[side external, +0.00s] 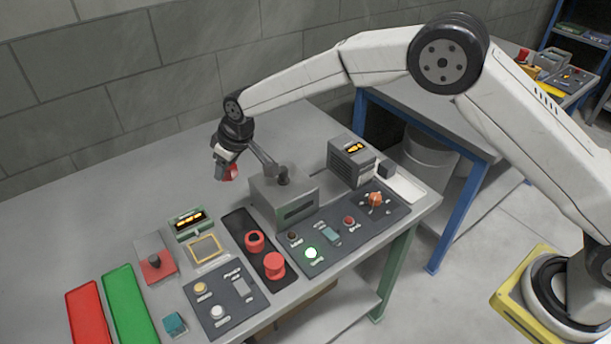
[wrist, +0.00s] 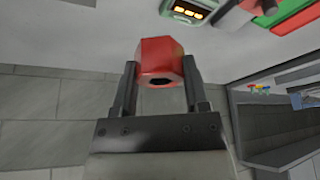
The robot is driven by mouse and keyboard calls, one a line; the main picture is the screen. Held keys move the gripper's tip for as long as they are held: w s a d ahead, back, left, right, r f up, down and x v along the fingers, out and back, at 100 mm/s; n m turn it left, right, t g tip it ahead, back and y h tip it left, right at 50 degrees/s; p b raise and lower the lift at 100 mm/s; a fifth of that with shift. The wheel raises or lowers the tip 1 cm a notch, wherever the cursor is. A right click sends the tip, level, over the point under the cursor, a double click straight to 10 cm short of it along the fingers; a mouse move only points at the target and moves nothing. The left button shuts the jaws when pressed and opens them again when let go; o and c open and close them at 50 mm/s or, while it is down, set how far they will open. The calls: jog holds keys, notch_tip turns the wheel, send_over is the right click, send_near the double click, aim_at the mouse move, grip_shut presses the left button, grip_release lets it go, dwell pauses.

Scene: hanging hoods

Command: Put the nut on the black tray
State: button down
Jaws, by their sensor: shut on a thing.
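A red hexagonal nut (wrist: 161,62) with a dark hole is between the two fingers of my gripper (wrist: 158,88) in the wrist view. In the side view my gripper (side external: 225,165) is shut on the nut (side external: 231,174) and holds it above the table, behind and to the left of the black tray. The black tray (side external: 237,221) is a long dark strip on the table. Two red round pieces stand on it, a rear one (side external: 255,242) with a dark centre and a front one (side external: 274,266).
A grey box (side external: 285,205) with a bent arm on top stands right of the black tray. Control panels (side external: 225,300) flank the tray. A green tray (side external: 131,306) and a red tray (side external: 88,315) lie at left. A lit display box (side external: 190,222) stands left. The rear-left table is clear.

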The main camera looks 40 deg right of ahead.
send_over(236, 222)
jog(key=s, duration=0.1)
notch_tip(236, 222, down, 9)
jog(key=shift+d, duration=0.3)
jog(key=shift+s+f, duration=0.1)
jog(key=shift+f, duration=3.2)
jog(key=shift+f, duration=0.5)
grip_release()
jog(key=shift+f, duration=0.1)
